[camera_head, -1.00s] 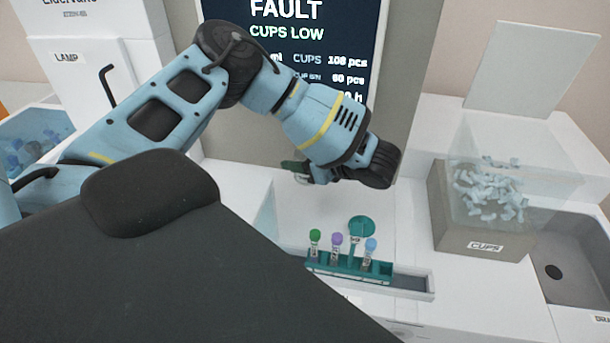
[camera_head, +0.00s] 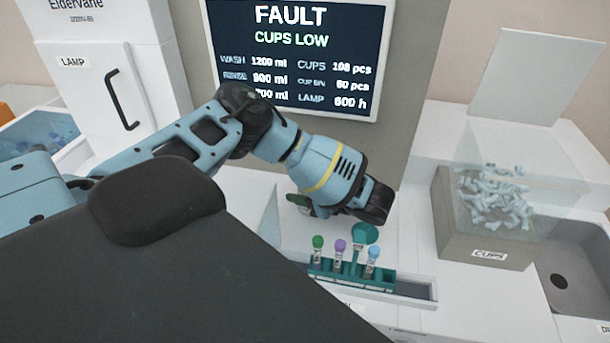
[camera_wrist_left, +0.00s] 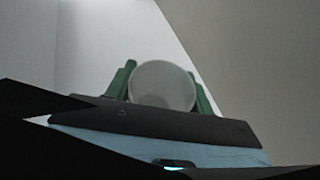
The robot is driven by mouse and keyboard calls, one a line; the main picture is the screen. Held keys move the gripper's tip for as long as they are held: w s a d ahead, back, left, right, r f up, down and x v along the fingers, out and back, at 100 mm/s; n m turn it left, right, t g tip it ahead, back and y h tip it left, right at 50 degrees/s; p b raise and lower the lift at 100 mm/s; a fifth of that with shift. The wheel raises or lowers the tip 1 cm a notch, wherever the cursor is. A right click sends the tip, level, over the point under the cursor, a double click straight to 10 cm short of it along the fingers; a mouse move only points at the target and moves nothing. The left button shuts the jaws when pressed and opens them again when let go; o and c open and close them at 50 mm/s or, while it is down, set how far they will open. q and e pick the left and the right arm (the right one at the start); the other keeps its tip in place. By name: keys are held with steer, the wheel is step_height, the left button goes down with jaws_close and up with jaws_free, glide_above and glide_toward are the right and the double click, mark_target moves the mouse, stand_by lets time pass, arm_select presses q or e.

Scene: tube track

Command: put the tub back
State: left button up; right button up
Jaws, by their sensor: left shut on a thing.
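My left gripper (camera_head: 306,208) hangs over the white worktop, behind and slightly left of the teal tube rack (camera_head: 350,276). Only a bit of its green fingers shows there, and the wrist hides the rest. In the left wrist view, the two green fingers (camera_wrist_left: 163,88) are shut on a round, pale grey tub (camera_wrist_left: 163,85), seen end-on between them. The head view does not show the tub clearly. My right gripper is not in view.
A box labelled CUPS (camera_head: 480,240) with a clear hopper of pale pieces stands right, beside a sink (camera_head: 575,275). A screen (camera_head: 300,55) reads FAULT, CUPS LOW.

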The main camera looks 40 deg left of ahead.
arm_select(q)
steer(key=o, duration=1)
steer(key=shift+f, duration=0.1)
steer(key=shift+v, duration=3.9)
steer(key=shift+s, duration=0.1)
